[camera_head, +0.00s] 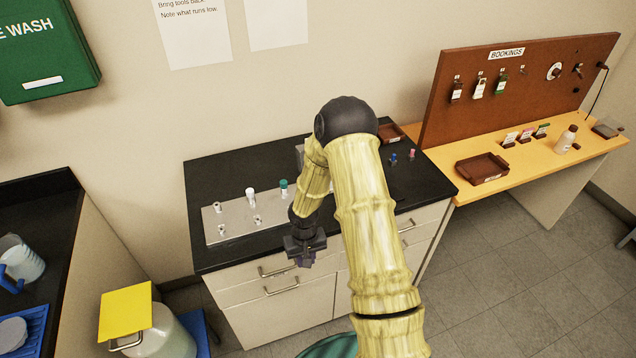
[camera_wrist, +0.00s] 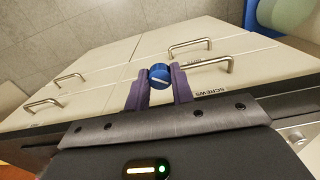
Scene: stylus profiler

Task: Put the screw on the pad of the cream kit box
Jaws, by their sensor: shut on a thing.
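My gripper (camera_head: 304,260) hangs in front of the black bench's drawers, below the worktop edge. In the wrist view its purple fingers (camera_wrist: 159,92) are closed on a round blue-headed piece with a pale line across its face, which looks like the screw (camera_wrist: 159,75). Drawer fronts show behind it, one labelled SCREWS (camera_wrist: 211,93). The held piece cannot be made out in the head view. I cannot pick out the cream kit box or its pad in either view; my arm hides part of the bench.
The black bench (camera_head: 290,140) carries a grey plate (camera_head: 237,228) with several small posts, one white-capped and one green-capped. Small blue (camera_head: 393,158) and pink (camera_head: 412,154) pieces stand right of my arm. A brown tray (camera_head: 482,169) sits on the wooden desk at the right.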

